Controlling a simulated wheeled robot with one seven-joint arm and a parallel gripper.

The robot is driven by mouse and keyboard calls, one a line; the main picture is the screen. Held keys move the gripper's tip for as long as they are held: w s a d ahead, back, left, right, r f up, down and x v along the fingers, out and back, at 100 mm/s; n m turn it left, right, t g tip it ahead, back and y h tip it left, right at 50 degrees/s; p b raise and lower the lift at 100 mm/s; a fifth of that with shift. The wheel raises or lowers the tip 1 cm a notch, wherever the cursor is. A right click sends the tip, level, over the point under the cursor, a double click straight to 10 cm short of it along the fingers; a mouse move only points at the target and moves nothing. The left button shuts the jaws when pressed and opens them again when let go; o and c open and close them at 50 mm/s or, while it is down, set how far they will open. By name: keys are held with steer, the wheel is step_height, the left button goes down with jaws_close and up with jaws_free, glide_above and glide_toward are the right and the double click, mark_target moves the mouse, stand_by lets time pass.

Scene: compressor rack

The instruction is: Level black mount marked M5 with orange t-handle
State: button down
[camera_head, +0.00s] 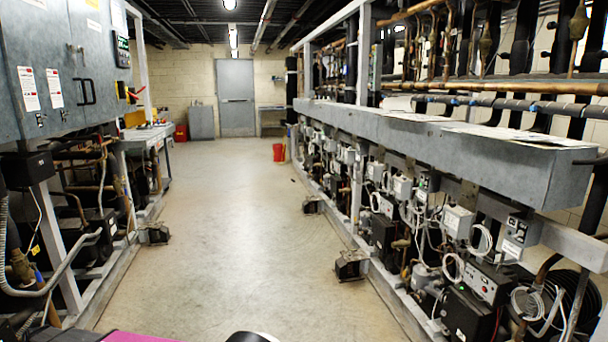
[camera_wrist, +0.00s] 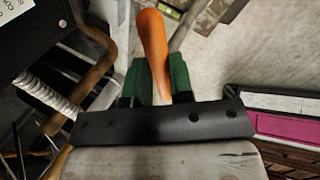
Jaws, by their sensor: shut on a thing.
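In the wrist view, my gripper (camera_wrist: 157,80) has its green fingers closed around an orange t-handle (camera_wrist: 152,40). The orange grip sticks out beyond the fingers, and the handle's lower part is hidden by my gripper's black bar. In the head view, dark mounts sit under the rack frames at floor level: one at the left rack (camera_head: 153,233), one near at the right rack (camera_head: 350,265) and one farther along it (camera_head: 312,205). No M5 mark can be read on any of them. My gripper is not visible in the head view.
The concrete aisle (camera_head: 225,230) between the racks is clear. The left rack carries a grey electrical cabinet (camera_head: 45,55). The right rack (camera_head: 440,135) holds compressors, pipes and cables. A red bucket (camera_head: 279,152) and a grey door (camera_head: 235,97) are farther back.

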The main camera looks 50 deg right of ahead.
steer(key=shift+r, duration=2.5)
